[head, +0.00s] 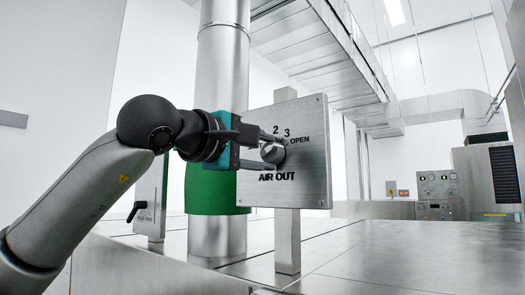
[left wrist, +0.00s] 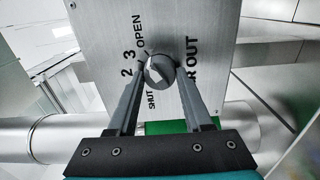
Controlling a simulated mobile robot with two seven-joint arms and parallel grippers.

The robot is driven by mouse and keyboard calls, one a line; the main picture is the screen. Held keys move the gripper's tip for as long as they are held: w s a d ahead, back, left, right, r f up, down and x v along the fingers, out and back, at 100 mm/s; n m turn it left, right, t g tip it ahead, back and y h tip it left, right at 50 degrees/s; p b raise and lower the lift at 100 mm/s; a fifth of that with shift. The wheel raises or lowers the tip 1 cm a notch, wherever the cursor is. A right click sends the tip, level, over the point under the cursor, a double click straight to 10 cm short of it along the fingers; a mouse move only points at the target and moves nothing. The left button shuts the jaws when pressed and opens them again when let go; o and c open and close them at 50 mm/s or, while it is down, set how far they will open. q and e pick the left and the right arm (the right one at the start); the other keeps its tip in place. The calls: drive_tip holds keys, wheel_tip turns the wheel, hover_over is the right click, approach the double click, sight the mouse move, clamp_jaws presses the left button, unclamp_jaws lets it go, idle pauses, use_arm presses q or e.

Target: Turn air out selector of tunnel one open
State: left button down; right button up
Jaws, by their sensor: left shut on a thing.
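The air out selector is a round grey knob (head: 272,152) on a square metal plate (head: 312,175) marked 2, 3, OPEN and AIR OUT. In the left wrist view the knob (left wrist: 160,70) has a pale mark on its face, and SHUT is also printed beside it. I cannot tell for sure which label the mark points to. My left gripper (head: 270,153) is shut on the knob. In the left wrist view one finger of the left gripper (left wrist: 161,66) lies on each side of the knob. Part of the AIR OUT label is hidden there.
A post (head: 287,240) carries the plate. A large metal pipe (head: 222,65) with a green band (head: 215,192) stands behind my left arm. Another panel with a black lever (head: 133,211) is at left. A control box (head: 438,187) stands far right.

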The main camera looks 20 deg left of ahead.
use_arm(q)
drive_tip(key=shift+c, duration=1.6)
unclamp_jaws()
drive_tip(key=b+v, duration=0.4)
drive_tip(key=v, duration=1.1)
drive_tip(key=shift+s, duration=0.15)
drive_tip(key=shift+a, duration=0.1)
